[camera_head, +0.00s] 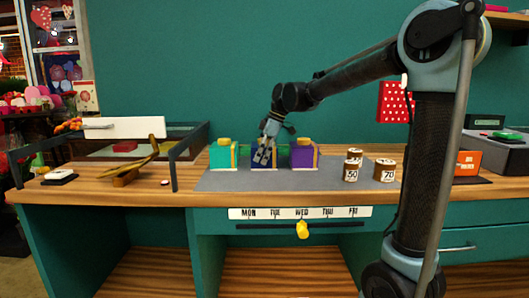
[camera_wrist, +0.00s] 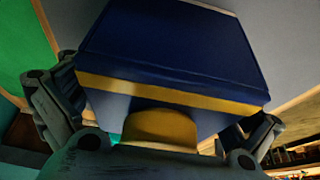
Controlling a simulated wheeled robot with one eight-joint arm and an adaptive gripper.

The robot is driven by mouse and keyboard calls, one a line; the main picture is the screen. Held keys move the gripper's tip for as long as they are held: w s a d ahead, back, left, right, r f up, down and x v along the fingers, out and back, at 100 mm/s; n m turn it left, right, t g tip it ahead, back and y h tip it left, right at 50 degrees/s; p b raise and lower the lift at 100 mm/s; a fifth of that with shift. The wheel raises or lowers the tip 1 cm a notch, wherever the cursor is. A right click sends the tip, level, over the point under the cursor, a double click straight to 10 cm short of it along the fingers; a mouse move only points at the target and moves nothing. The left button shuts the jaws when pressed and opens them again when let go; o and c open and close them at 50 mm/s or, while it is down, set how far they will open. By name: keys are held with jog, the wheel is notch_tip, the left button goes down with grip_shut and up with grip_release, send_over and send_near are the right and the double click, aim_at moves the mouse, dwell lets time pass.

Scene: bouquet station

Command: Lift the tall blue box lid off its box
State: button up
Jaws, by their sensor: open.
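The tall blue box (camera_head: 279,158) stands in the middle of a row of three boxes on the grey mat. In the wrist view its dark blue side (camera_wrist: 170,45) fills the upper middle. A yellow band (camera_wrist: 175,90) crosses it, and the lid's round yellow knob (camera_wrist: 160,128) faces my palm.
A teal box (camera_head: 223,157) stands close on the left and a purple box (camera_head: 303,156) close on the right. Numbered cylinders (camera_head: 385,170) stand farther right on the grey mat (camera_head: 330,183). A balance-like wooden piece (camera_head: 128,176) sits at left.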

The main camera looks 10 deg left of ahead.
aim_at(260, 139)
jog(key=shift+c, duration=0.6)
jog(key=c, duration=0.9)
jog(key=shift+r, duration=0.1)
notch_tip(260, 139, up, 10)
jog(key=shift+f, duration=0.1)
